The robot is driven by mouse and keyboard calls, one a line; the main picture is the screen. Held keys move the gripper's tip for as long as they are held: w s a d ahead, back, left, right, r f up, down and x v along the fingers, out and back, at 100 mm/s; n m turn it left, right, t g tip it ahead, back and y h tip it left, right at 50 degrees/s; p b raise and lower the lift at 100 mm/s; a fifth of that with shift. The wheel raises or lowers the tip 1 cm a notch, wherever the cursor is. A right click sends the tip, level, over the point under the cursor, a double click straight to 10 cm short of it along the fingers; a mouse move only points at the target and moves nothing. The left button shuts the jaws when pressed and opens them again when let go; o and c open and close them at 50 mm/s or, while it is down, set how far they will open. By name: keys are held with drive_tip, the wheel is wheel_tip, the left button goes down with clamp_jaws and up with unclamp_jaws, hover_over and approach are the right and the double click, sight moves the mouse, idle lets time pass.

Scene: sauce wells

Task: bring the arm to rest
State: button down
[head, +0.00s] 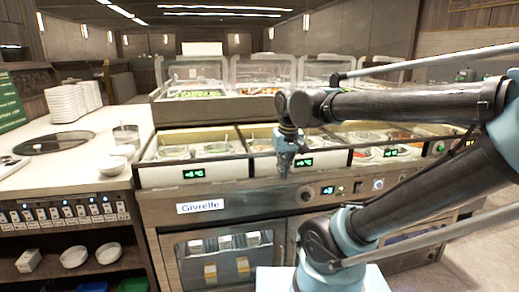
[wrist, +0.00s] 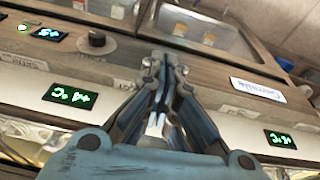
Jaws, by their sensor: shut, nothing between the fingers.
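My gripper (head: 284,165) hangs pointing down in front of the counter's front panel in the head view. It is shut and empty. My arm reaches in from the right, with its forearm roughly level above the wells. In the wrist view my gripper (wrist: 161,65) has its fingers together in front of the panel, with a green display (wrist: 70,96) to the left. I cannot tell whether the fingertips touch the panel.
The sauce well counter (head: 220,171) has metal wells (head: 218,147) and clear raised lids (head: 262,70) behind. A white worktop at left holds stacked plates (head: 68,103) and a bowl (head: 112,166). Bowls (head: 74,257) stand on a lower shelf. Floor shows at lower right.

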drive_tip(key=s+d+f+m, duration=0.2)
drive_tip(key=s+d+f, duration=0.6)
drive_tip(key=d+f, duration=0.3)
drive_tip(key=shift+s+f+m+g+h, duration=0.15)
drive_tip(key=shift+f+m+g+h, duration=0.15)
drive_tip(key=shift+f+m, duration=0.1)
drive_tip(key=shift+w+f, duration=0.2)
drive_tip(key=shift+w, duration=0.3)
